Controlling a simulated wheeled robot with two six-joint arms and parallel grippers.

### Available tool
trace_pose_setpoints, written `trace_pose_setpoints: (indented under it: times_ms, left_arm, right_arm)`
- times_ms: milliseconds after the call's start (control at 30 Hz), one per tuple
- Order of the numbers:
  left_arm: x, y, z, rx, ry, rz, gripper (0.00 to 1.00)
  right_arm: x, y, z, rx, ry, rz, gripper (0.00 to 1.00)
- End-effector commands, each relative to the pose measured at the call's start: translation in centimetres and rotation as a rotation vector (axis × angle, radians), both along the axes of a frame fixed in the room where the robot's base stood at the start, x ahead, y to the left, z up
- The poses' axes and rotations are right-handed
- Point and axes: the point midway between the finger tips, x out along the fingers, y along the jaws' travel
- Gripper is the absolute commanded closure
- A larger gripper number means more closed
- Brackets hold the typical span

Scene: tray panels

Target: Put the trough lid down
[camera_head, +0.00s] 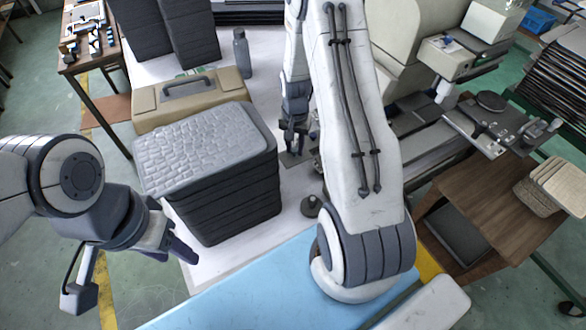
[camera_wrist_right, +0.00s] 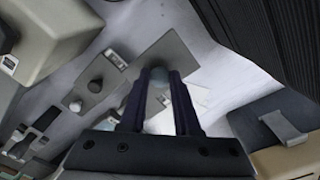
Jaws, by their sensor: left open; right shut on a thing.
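My right gripper (camera_head: 295,142) is over the white table beside the dark stack. Part of the plate shows below the gripper in the head view (camera_head: 295,158). I cannot tell whether the plate touches anything underneath. No trough can be made out clearly. My left gripper (camera_head: 180,248) is open and empty, left of the table and in front of the stack.
A dark stack with a grey cobbled top (camera_head: 205,140) stands left of my right gripper. Behind it are a beige toolbox (camera_head: 150,118) and a grey bottle (camera_head: 242,55). A second knobbed plate (camera_wrist_right: 75,100) lies close to the held one. A blue mat (camera_head: 240,292) is in front.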

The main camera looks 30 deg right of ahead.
Motion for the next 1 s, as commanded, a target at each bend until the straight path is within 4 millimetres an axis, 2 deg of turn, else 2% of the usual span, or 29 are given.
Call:
trace_pose_setpoints:
  times_ms: [33, 100, 367, 533, 800, 833, 867, 900, 1000]
  left_arm:
    - [0.0, 0.0, -1.6, 0.000, 0.000, -0.001, 0.50]
    - [0.0, 0.0, -2.7, 0.000, 0.000, -0.001, 0.50]
    - [0.0, 0.0, -4.5, 0.000, 0.000, -0.001, 0.50]
    - [0.0, 0.0, -6.6, 0.000, 0.000, -0.001, 0.50]
    - [0.0, 0.0, -6.7, 0.000, 0.000, -0.001, 0.50]
    - [0.0, 0.0, -6.7, 0.000, 0.000, -0.001, 0.50]
    - [0.0, 0.0, -6.7, 0.000, 0.000, -0.001, 0.50]
    - [0.0, 0.0, -6.7, 0.000, 0.000, -0.001, 0.50]
    - [0.0, 0.0, -6.7, 0.000, 0.000, -0.001, 0.50]
  right_arm:
    - [0.0, 0.0, -1.8, 0.000, 0.001, -0.001, 1.00]
    - [-0.1, 0.0, -3.2, 0.000, 0.001, -0.001, 1.00]
    - [0.0, 0.1, -5.5, 0.000, 0.000, 0.001, 1.00]
    - [0.0, 0.1, -8.0, 0.000, 0.001, 0.002, 1.00]
    - [0.0, 0.3, -8.3, 0.002, 0.003, 0.003, 1.00]
    - [0.0, 0.3, -8.4, 0.001, 0.003, 0.003, 0.59]
    - [-0.1, 0.3, -8.4, 0.001, 0.003, 0.003, 0.47]
    - [-0.1, 0.3, -8.4, 0.002, 0.004, 0.002, 0.40]
    - [-0.1, 0.3, -8.4, 0.002, 0.006, 0.002, 0.40]
